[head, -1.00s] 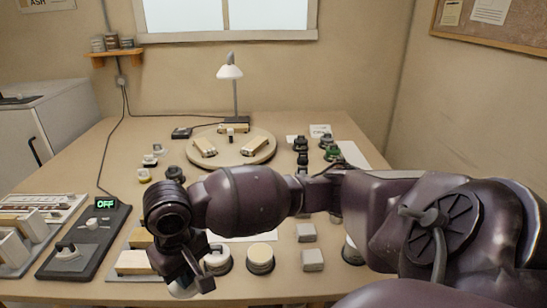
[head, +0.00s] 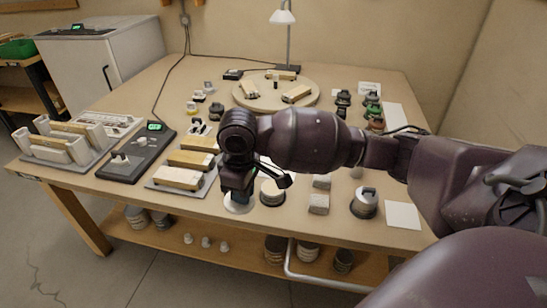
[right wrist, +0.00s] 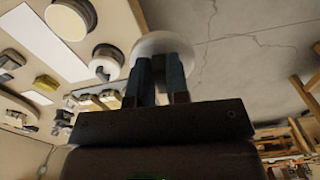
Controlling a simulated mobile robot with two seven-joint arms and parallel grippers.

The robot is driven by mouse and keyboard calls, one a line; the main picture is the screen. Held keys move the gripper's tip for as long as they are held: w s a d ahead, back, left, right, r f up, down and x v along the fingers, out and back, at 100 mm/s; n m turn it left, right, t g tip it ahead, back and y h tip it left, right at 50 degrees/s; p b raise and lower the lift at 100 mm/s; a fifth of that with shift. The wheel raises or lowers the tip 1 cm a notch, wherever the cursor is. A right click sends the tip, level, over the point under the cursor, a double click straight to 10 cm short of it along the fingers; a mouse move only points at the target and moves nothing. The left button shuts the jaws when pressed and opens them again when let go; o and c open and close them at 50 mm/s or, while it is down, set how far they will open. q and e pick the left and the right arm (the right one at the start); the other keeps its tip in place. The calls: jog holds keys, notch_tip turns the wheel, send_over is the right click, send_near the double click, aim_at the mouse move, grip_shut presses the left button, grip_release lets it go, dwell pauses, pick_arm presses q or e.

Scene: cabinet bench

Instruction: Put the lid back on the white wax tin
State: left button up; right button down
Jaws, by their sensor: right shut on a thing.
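My right gripper (head: 238,194) points down at the table's front edge. It is shut on a white round lid (head: 240,208), which hangs just below the fingers. The right wrist view shows this lid (right wrist: 155,46) held at the tips of the two fingers (right wrist: 160,80). A white-topped round tin with a dark wall and a small dark middle (right wrist: 105,62) stands on the table beside the held lid in that view, apart from it. In the head view my gripper hides that spot. My left gripper is not in view.
A cream-topped tin (head: 272,190) stands just right of my gripper. Grey blocks (head: 319,203) and a dark tin (head: 365,203) are further right. Wooden blocks (head: 180,178) and a device with a green display (head: 140,153) lie left. A round board (head: 276,91) is behind.

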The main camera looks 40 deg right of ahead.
jog(key=shift+w+d+f+n+p, duration=0.4)
jog(key=shift+w+d+f+n, duration=0.5)
jog(key=shift+w+d+n, duration=2.25)
jog(key=shift+w+d+f+n+p, duration=0.25)
jog(key=shift+d+f+n, duration=1.15)
jog(key=shift+n, duration=3.85)
jog(key=shift+w+d+f+n+p, duration=0.5)
jog(key=shift+w+d+n, duration=0.95)
jog(key=shift+d+n, duration=2.15)
jog(key=shift+a+f+n+b, duration=0.25)
jog(key=shift+a+f+b, duration=0.1)
jog(key=shift+f, duration=0.3)
jog(key=shift+a+f+n+b, duration=0.25)
jog(key=shift+f+b, duration=0.1)
jog(key=shift+f, duration=0.6)
jog(key=shift+f+b, duration=0.5)
jog(key=shift+f, duration=0.55)
